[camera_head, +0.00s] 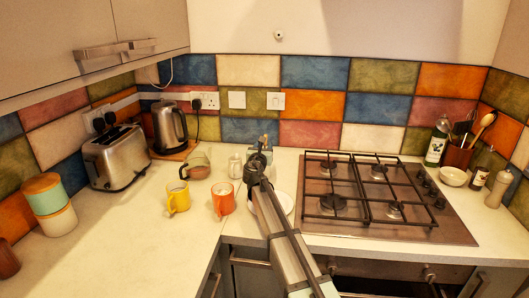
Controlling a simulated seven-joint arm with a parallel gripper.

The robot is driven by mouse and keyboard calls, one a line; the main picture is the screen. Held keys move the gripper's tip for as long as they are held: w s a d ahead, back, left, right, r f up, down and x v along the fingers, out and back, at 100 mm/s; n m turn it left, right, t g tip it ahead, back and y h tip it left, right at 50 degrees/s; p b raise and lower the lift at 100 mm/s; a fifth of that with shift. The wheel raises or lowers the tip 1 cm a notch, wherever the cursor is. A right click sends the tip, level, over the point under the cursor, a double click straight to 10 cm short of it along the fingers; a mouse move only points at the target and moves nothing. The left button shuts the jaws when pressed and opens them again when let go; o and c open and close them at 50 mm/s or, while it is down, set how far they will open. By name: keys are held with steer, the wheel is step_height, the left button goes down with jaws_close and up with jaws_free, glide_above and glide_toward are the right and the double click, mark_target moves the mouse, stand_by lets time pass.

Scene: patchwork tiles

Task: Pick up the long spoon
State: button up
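A long wooden spoon (484,125) stands tilted in a brown utensil pot (456,157) at the far right corner of the counter, bowl end up. Dark utensils (462,128) stand beside it in the same pot. My gripper (263,145) is at the far end of my arm, over the back of the counter left of the hob, far to the left of the spoon. It is small and dark here, and I cannot tell whether its fingers are open or shut.
The gas hob (448,228) lies between my arm and the pot. A green bottle (436,145), white bowl (453,177), dark bottle (481,172) and pepper mill (498,190) crowd the pot.

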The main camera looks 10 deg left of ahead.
steer(key=w, duration=0.5)
steer(key=shift+d+r, duration=0.1)
steer(key=shift+r, duration=0.1)
jaws_close()
